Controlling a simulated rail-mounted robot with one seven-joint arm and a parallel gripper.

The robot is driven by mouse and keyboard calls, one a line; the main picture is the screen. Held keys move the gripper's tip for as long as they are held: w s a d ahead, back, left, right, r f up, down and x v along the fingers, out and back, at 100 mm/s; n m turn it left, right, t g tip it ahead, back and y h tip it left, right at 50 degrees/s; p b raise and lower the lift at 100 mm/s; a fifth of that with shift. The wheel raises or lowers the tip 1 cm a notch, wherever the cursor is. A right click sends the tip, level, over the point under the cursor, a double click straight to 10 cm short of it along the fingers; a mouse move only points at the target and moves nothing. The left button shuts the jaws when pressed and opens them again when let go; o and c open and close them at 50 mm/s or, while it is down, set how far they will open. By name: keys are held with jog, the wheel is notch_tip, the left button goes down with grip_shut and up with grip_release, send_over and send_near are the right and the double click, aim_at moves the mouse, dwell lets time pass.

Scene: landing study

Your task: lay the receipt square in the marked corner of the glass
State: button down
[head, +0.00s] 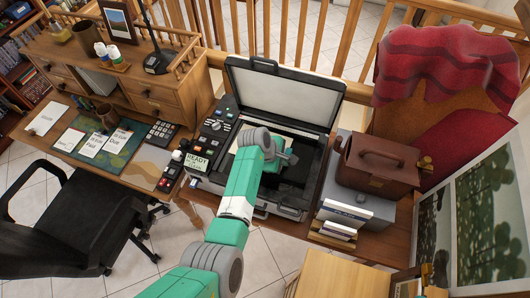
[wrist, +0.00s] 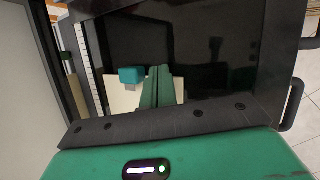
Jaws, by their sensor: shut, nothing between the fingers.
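The open scanner case (head: 303,203) stands on the desk with its pale-lined lid (head: 285,95) raised. Its dark glass (wrist: 215,65) fills much of the wrist view, with a white ruled strip (wrist: 90,70) along its left side. A cream flat patch (wrist: 122,97) shows low on the glass, partly covered by green and teal shapes; it may be the receipt, but I cannot tell it from a reflection. My gripper (head: 284,158) is over the glass, shut and empty. Its fingertips and their height above the glass are unclear. In the head view my arm hides part of the glass.
A control panel with a READY display (head: 197,161) borders the case on the left. A brown leather bag (head: 378,163) and stacked books (head: 342,213) stand close on the right. Papers (head: 93,143), a calculator (head: 161,132) and a chair (head: 75,225) are further left.

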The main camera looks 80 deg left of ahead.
jog(key=shift+s+a, duration=0.25)
jog(key=shift+s, duration=0.2)
jog(key=shift+w+d, duration=0.25)
jog(key=shift+w, duration=0.1)
notch_tip(320, 180, up, 7)
jog(key=p, duration=0.7)
dwell(0.3)
